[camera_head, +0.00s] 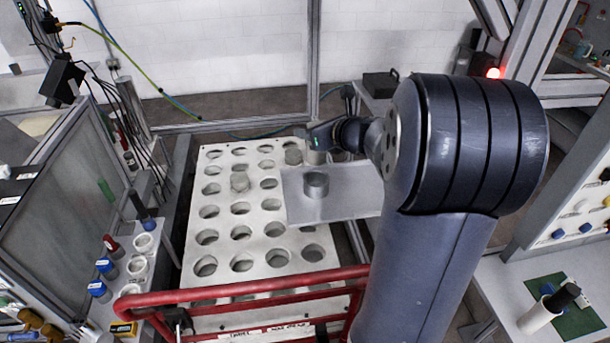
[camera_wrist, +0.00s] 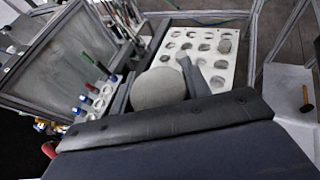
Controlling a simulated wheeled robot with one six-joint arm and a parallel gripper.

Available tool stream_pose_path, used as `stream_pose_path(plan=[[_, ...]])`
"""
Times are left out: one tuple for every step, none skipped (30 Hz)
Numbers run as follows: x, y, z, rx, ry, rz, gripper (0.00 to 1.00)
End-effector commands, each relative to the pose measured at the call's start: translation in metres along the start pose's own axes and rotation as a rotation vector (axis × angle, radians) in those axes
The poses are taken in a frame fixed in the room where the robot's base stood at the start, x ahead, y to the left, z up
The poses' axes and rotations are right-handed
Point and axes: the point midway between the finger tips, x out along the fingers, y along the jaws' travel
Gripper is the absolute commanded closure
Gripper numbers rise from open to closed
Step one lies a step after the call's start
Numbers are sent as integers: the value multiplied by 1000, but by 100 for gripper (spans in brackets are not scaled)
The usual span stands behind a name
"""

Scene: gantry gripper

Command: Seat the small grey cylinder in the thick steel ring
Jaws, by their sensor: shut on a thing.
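My gripper (camera_head: 308,140) is at the far right edge of the white holed tray, behind the flat metal plate (camera_head: 350,198). It is shut on a grey cylinder (camera_wrist: 158,88), whose round end face shows between the two fingers in the wrist view. In the head view, the held cylinder (camera_head: 316,157) is small and partly covered by the gripper. I cannot make out the ring in the wrist view.
The white tray (camera_head: 223,222) has rows of round holes. A red rail (camera_head: 240,289) runs along the near side. Bottles and white cups (camera_head: 137,265) line the left bench.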

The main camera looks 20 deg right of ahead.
Motion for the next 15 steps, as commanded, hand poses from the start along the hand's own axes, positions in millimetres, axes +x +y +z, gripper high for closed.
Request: stream_pose_path(plan=[[3,0,-8,3,2,1,92],[5,0,-13,4,3,1,92],[8,0,-20,4,4,1,92],[10,0,-26,6,3,1,92],[13,0,-31,6,4,1,92],[15,0,-38,5,4,2,92],[17,0,-42,4,2,1,92],[19,0,-45,4,2,1,92],[20,0,-49,4,2,1,92],[21,0,-52,2,2,1,92],[22,0,-53,2,1,1,92],[23,0,-56,3,0,1,92],[24,0,-59,2,1,1,92],[26,0,-63,3,2,2,92],[28,0,-68,4,2,1,92]])
